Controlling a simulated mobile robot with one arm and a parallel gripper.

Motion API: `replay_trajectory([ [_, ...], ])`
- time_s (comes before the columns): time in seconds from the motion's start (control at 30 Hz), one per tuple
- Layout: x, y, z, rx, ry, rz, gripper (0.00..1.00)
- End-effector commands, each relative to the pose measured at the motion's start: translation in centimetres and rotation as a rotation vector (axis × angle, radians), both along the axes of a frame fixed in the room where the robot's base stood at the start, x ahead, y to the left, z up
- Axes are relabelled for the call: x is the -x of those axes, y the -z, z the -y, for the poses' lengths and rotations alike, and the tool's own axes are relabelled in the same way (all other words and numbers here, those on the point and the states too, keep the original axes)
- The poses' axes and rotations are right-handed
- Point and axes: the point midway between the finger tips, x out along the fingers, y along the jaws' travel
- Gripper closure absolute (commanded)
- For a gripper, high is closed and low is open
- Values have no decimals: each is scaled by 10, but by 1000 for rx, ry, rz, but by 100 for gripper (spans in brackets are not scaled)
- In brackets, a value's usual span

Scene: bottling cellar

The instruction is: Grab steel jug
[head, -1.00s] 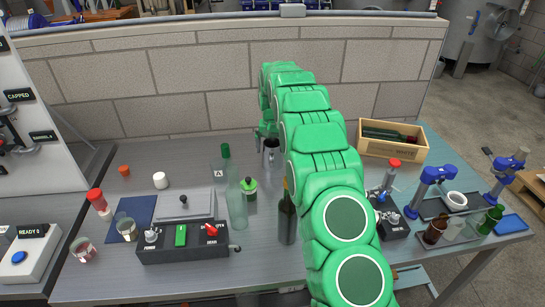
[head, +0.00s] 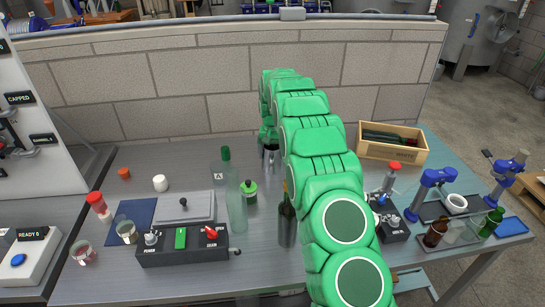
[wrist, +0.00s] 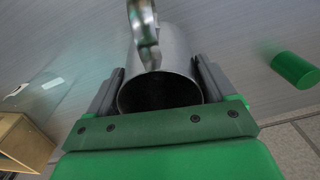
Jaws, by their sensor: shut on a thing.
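The steel jug (wrist: 178,52) is a grey metal vessel with a curved handle (wrist: 143,35) and a dark open mouth facing the wrist camera. My gripper (wrist: 158,88) has one finger on each side of the jug's body and is shut on it. In the head view the jug (head: 271,155) shows only in small part at the back middle of the bench, beside my green arm, which hides much of it. I cannot tell whether its base touches the bench.
A clear bottle (head: 236,205), a green-capped jar (head: 249,190) and a dark bottle (head: 287,222) stand in front of the jug. A wooden crate (head: 393,155) is at the back right. A block wall (head: 180,90) rises behind the bench.

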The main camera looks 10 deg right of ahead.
Motion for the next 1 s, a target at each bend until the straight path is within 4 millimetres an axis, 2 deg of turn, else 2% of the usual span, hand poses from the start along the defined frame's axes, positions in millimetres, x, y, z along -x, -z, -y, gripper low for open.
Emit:
replay_trajectory([
  [0.37, -1, -9, 0, 0, 0, 3, 63],
  [0.67, -1, -32, 0, 0, 0, 3, 63],
  [1.0, 16, -52, 1, 0, 0, 3, 63],
])
